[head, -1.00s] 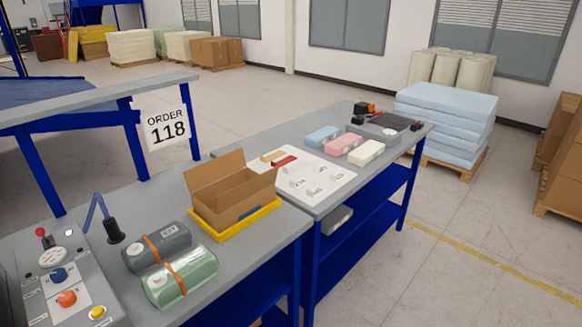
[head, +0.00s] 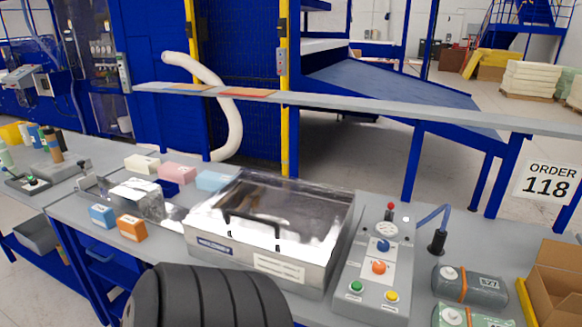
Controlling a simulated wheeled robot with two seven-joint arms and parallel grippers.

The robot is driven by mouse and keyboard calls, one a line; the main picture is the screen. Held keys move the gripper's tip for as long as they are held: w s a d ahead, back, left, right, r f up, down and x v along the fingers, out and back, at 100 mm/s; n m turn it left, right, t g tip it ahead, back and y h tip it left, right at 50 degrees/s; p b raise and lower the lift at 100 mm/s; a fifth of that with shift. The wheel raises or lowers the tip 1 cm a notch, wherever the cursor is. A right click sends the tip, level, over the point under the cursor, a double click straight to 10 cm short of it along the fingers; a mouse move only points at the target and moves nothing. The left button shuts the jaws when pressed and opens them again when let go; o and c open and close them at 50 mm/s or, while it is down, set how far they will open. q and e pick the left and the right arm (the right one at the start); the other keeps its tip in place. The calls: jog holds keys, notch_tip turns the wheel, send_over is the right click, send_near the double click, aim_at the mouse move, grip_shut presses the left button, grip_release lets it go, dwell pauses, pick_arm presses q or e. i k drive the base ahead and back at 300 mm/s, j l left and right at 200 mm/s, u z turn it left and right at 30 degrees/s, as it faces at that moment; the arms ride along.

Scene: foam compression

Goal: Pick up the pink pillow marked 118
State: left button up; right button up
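A pink block (head: 177,173) lies on the left-hand bench, between a cream block (head: 142,164) and a light blue block (head: 212,180). It is small in the head view, and I can read no number on it. The only 118 I can read is on the white order sign (head: 549,181) at the right. Neither of my grippers is in view.
A metal machine with a clear lid (head: 275,215) stands mid-bench, with a button panel (head: 372,270) to its right. Rolled pillows, one grey (head: 470,284) and one green (head: 472,316), lie near a cardboard box (head: 556,280). Blue (head: 102,216) and orange (head: 132,228) blocks sit front left.

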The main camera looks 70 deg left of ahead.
aim_at(180, 173)
jog(key=u, duration=2.95)
jog(key=z, duration=0.3)
jog(key=j+z, duration=0.9)
jog(key=k+j+z, duration=0.15)
jog(key=j+z, duration=0.25)
jog(key=j, duration=0.2)
